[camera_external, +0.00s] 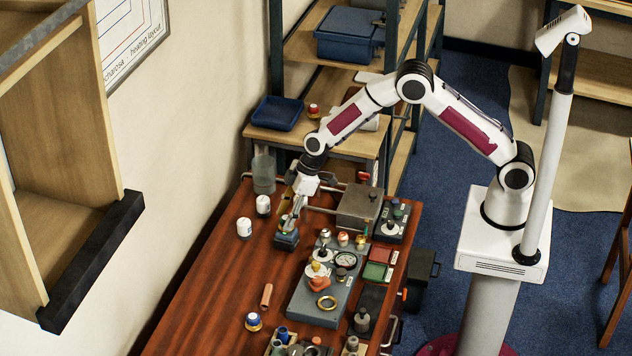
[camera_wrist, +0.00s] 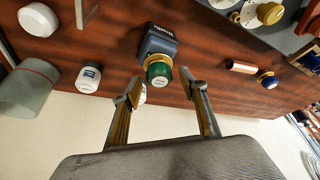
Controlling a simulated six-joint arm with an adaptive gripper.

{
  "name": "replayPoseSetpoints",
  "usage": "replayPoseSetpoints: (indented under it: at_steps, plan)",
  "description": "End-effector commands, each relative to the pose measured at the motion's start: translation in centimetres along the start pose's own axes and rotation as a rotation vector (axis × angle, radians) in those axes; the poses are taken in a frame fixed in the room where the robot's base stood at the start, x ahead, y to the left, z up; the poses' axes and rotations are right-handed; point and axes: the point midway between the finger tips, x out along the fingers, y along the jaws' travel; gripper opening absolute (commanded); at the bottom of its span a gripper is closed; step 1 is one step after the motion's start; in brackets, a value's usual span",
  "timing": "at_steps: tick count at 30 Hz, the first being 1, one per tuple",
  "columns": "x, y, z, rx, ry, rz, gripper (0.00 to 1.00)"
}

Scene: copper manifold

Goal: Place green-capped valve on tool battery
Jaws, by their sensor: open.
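The green-capped valve (camera_wrist: 158,72), with a brass-coloured body, sits on the dark blue-grey tool battery (camera_wrist: 160,42) in the wrist view. The valve appears to rest against the battery's top face. My gripper (camera_wrist: 162,88) is open, with one finger on each side of the valve and a visible gap to each. The fingertips are close to the cap and nothing is held. In the external view, the battery (camera_external: 287,241) stands on the wooden bench below my gripper (camera_external: 288,226). The valve is mostly hidden there by the fingers.
White jars (camera_external: 244,228) stand left of the battery, and a glass jar (camera_external: 264,172) stands behind. A grey metal box (camera_external: 359,207) and a grey panel with fittings (camera_external: 315,300) lie to the right. A copper tube (camera_external: 266,297) lies in front. Bare bench (camera_external: 215,300) extends front left.

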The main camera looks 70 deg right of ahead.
Motion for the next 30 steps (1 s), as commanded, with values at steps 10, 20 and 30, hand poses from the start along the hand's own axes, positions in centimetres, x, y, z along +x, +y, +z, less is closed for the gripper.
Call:
replayPoseSetpoints:
  at_steps: [10, 20, 30]
  plan:
    - [-3.7, 0.0, 0.0, 0.0, 0.001, 0.001, 0.43]
    - [-7.7, 0.0, -0.1, 0.0, 0.002, 0.0, 0.43]
    - [-10.7, 0.0, 0.0, 0.0, 0.0, 0.0, 0.43]
